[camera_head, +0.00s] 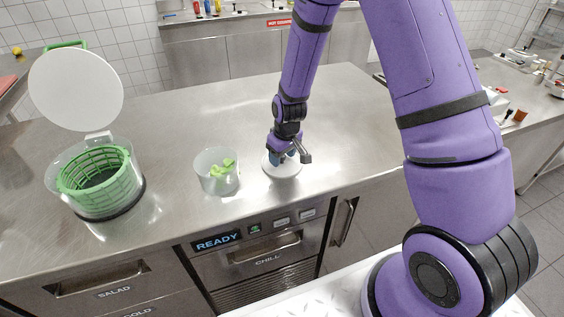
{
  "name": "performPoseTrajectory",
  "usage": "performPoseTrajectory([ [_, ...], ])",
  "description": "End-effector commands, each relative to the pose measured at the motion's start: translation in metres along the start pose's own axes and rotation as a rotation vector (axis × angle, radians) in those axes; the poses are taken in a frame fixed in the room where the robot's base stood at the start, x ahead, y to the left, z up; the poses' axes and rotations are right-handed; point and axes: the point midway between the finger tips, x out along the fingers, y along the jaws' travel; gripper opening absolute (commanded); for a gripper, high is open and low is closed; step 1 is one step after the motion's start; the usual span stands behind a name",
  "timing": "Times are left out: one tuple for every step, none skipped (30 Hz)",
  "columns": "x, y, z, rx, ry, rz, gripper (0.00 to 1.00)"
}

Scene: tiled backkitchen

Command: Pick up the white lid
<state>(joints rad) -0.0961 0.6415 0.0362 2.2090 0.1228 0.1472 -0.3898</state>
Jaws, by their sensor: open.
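The white lid (284,170) is a small round disc lying on the steel counter near its front edge, right of a clear tub. My gripper (284,158) points down over the lid, with its fingers at or just above the top of it. The gripper is open. My wrist and fingers hide part of the lid, and I cannot tell whether the fingers touch it.
The clear tub (217,184) holds green pieces. A salad spinner (99,178) with a green basket and raised white lid (76,90) stands at the left. The steel counter (200,120) is clear behind the tub. Drawers and a READY display (217,242) are below its front edge.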

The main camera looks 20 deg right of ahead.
Motion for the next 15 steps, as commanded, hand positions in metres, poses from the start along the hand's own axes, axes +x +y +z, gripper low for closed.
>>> performPoseTrajectory([
  [-0.0001, 0.0000, 0.0000, 0.000, 0.000, 0.000, 0.56],
  [-0.0002, 0.0000, 0.0000, 0.000, 0.000, 0.000, 0.56],
  [-0.0002, 0.0000, 0.0000, 0.000, 0.000, 0.000, 0.56],
  [-0.0002, 0.0000, 0.0001, 0.000, 0.000, 0.000, 0.49],
  [-0.0002, 0.0000, 0.0001, 0.000, 0.000, 0.000, 0.42],
  [-0.0002, 0.0000, 0.0001, 0.000, 0.000, 0.000, 0.33],
  [-0.0002, -0.0001, 0.0001, 0.000, 0.000, 0.000, 0.26],
  [-0.0002, 0.0000, 0.0002, 0.000, 0.000, 0.000, 0.19],
  [-0.0003, 0.0000, 0.0001, 0.000, 0.000, 0.000, 0.10],
  [-0.0003, 0.0000, 0.0002, 0.000, 0.000, 0.000, 0.04],
  [-0.0003, -0.0001, 0.0002, 0.000, 0.000, 0.000, 0.04],
  [-0.0003, -0.0001, 0.0002, 0.000, 0.000, 0.000, 0.04],
  [-0.0003, -0.0001, 0.0002, 0.000, -0.001, 0.000, 0.04],
  [-0.0003, -0.0001, 0.0002, 0.000, -0.001, 0.000, 0.04],
  [-0.0003, -0.0001, 0.0002, 0.000, 0.000, 0.000, 0.03],
])
